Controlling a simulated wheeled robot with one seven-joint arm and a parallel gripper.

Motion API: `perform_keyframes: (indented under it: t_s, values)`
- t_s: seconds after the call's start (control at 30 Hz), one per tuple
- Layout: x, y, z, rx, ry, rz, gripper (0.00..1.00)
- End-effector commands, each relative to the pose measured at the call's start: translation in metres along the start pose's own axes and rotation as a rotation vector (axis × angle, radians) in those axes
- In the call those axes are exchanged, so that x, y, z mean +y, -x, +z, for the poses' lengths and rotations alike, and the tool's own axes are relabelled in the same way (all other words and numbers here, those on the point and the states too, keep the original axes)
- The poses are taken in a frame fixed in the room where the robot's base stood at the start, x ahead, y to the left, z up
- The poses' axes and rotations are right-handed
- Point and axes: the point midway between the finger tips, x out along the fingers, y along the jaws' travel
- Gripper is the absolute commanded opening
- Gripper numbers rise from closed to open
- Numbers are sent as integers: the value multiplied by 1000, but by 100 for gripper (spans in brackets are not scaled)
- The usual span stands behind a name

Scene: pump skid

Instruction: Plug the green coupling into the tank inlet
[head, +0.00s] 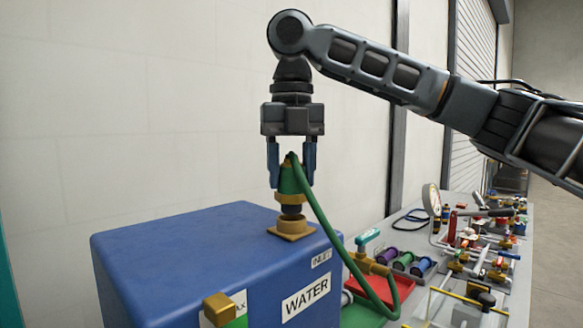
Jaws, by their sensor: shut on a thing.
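The green coupling (290,181) has a brass collar and a dark lower end, and it stands upright in my gripper (291,180). My gripper points straight down and its blue fingers are shut on the coupling from both sides. The tank inlet (291,227) is a brass socket on a square base on top of the blue water tank (200,255). The coupling is right above the inlet, its dark end at the socket's mouth. I cannot tell whether that end is inside the socket or just above it. A green hose (325,225) runs from the coupling down to the right.
A grey bench (455,205) right of the tank holds a red tray (385,290), a valve with a teal handle (368,238), colored spools, a gauge (432,201) and several pipe fittings. A brass fitting (217,306) is on the tank's front. The space above the tank is clear.

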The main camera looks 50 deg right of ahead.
Motion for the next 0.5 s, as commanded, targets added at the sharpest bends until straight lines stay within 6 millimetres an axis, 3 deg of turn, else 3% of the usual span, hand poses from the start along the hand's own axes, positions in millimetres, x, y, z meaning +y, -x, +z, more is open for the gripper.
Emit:
perform_keyframes:
  t_s: [0.5]
  values:
    - [0, -10, 0, 0, 0, 0, 13]
